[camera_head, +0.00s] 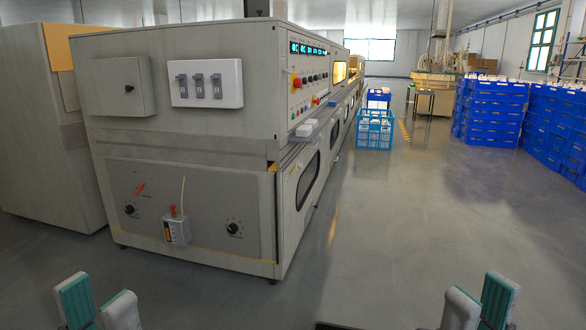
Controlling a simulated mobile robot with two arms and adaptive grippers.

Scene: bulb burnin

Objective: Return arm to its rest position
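My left gripper (99,308) shows at the bottom left edge of the head view. Its two grey fingers, one with a teal pad, stand apart with nothing between them. My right gripper (480,308) shows at the bottom right edge. Its two fingers also stand apart and hold nothing. Both grippers are low in front of me, clear of the machine. The rest of both arms is out of view.
A large grey machine (190,150) with switches and knobs fills the left and centre. Blue crates (490,108) are stacked at the right, and a light blue crate (375,130) stands beside the machine. The grey floor (400,220) at centre right is clear.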

